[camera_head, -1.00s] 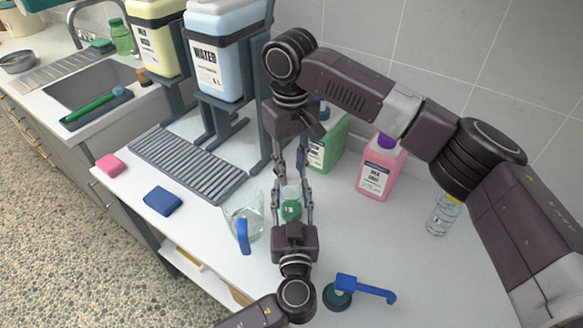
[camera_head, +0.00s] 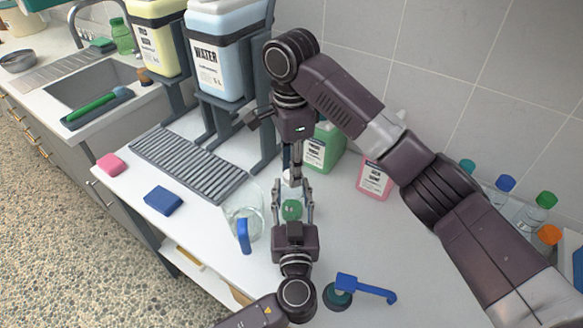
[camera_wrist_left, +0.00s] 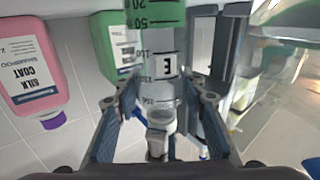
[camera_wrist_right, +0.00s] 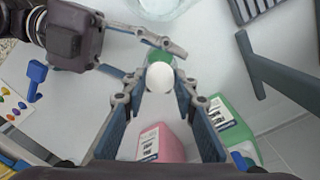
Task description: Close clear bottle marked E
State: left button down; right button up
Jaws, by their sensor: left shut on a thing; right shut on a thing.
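The clear bottle marked E stands upright with green liquid (camera_head: 291,210) inside. In the left wrist view its letter E label and scale (camera_wrist_left: 160,68) show upside down. My left gripper (camera_head: 293,208), coming from the front, is shut around the bottle's body. My right gripper (camera_head: 296,178) points down from above, its fingers closed around the white cap (camera_wrist_right: 160,78) at the bottle's top. In the right wrist view the cap sits over the green bottle. Whether the cap is fully seated is hidden by the fingers.
A clear jug with a blue handle (camera_head: 243,235) stands close left of the bottle. Green (camera_head: 323,150) and pink (camera_head: 373,180) shampoo bottles stand behind. A blue brush (camera_head: 365,289) lies front right. Capped bottles (camera_head: 505,185) line the right wall. Dispensers and a drip grate (camera_head: 190,165) are left.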

jog(key=m, duration=1)
jog(key=shift+w, duration=0.1)
jog(key=o, duration=0.7)
jog(key=shift+c, duration=0.6)
